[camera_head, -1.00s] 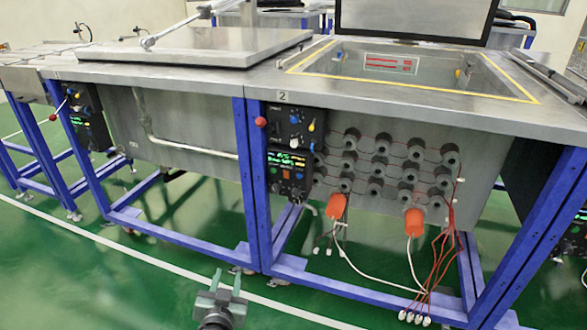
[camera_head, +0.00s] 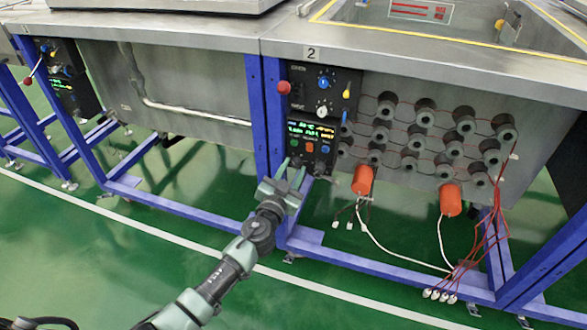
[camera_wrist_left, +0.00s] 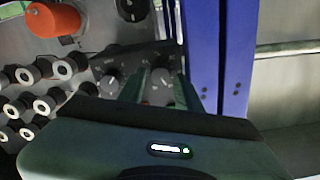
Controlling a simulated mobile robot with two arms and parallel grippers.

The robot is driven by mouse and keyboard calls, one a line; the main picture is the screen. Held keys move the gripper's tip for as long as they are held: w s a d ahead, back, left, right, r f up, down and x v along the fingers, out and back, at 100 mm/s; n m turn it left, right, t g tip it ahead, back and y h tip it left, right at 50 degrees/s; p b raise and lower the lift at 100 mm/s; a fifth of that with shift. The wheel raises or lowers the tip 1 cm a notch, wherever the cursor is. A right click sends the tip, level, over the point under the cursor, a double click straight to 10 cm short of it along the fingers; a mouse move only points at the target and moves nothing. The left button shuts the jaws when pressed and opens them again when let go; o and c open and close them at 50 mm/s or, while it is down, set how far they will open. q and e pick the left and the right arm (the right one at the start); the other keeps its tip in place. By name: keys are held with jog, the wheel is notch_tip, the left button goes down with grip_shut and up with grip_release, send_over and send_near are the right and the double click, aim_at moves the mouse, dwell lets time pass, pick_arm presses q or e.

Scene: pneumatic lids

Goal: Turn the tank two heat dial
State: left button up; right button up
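The tank two control panel (camera_head: 311,143) is a black box on the blue frame below the "2" label. It has a lit green display and coloured buttons, with small dark dials at its lower edge. My left gripper (camera_head: 291,171) is at the panel's lower left. In the left wrist view, which is turned over, its green fingers (camera_wrist_left: 164,92) stand apart on either side of a dark dial (camera_wrist_left: 159,84). I cannot tell whether they touch it. A second dark dial (camera_wrist_left: 112,82) sits beside it, outside the fingers. I cannot read the dial labels. My right gripper is not in view.
A black upper panel (camera_head: 324,92) has blue, white and yellow knobs, with a red knob (camera_head: 284,87) at its left. A blue post (camera_head: 265,120) stands close left of the gripper. Orange plugs (camera_head: 363,180) and several round fittings (camera_head: 425,113) are at the right.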

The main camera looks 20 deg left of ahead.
pick_arm(q)
jog(key=shift+w, duration=0.35)
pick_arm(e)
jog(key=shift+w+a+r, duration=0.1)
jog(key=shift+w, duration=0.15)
pick_arm(q)
grip_shut()
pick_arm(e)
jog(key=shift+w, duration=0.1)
